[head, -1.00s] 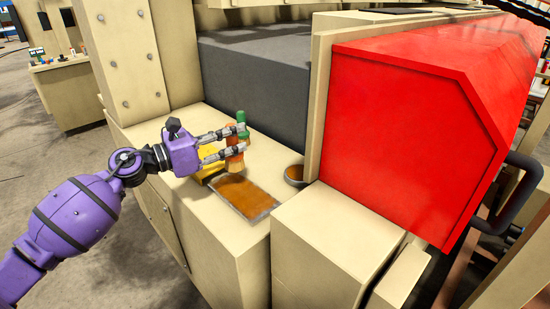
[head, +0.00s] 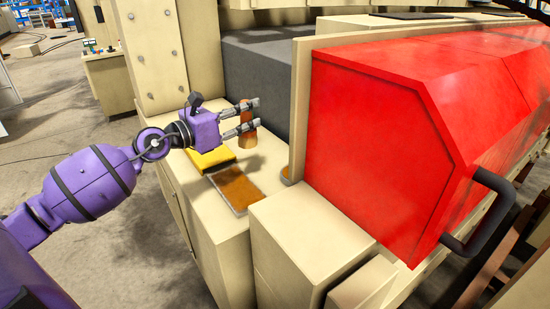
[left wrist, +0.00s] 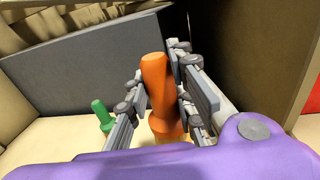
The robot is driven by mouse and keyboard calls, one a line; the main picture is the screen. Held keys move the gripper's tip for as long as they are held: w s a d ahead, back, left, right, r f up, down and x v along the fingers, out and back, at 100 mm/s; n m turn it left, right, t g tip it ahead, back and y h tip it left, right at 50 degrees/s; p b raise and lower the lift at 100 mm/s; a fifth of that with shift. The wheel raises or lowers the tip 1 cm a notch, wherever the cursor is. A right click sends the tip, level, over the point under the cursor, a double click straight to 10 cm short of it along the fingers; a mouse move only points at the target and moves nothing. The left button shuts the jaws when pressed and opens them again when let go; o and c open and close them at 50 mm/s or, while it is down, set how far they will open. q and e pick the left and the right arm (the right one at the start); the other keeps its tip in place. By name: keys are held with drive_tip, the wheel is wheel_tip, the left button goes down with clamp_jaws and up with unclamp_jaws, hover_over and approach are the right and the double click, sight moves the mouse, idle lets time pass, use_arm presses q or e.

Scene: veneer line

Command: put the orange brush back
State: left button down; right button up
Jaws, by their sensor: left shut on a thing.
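The orange brush (head: 246,137) is between the fingers of my left gripper (head: 256,114). Its orange handle (left wrist: 156,85) rises upright between the two fingers in the left wrist view, and the gripper is shut on it. In the head view its lower end is above the beige ledge, with a shadow below. A green-handled thing (left wrist: 102,113) stands on the ledge to the left of the fingers in the left wrist view; I cannot make it out in the head view now. My right gripper is not in view.
A shallow tray with brown contents (head: 240,212) lies on the beige ledge (head: 205,215). A yellow block (head: 211,159) lies beside it, below my left gripper. A bowl (head: 286,175) is partly hidden by a beige panel. A dark grey block (head: 265,75) and a red housing (head: 385,130) stand close by.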

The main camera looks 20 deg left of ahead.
use_arm(q)
drive_tip(key=shift+w+r, duration=0.1)
drive_tip(key=shift+r, duration=0.05)
drive_tip(key=w+f+b, duration=0.1)
drive_tip(key=w+f, duration=0.3)
drive_tip(key=w+f+b, duration=0.2)
drive_tip(key=w+f, duration=0.2)
drive_tip(key=w, duration=0.1)
drive_tip(key=w+f+b, duration=0.1)
drive_tip(key=w+f, duration=0.4)
drive_tip(key=shift+a, duration=0.25)
drive_tip(key=shift+s+r, duration=0.1)
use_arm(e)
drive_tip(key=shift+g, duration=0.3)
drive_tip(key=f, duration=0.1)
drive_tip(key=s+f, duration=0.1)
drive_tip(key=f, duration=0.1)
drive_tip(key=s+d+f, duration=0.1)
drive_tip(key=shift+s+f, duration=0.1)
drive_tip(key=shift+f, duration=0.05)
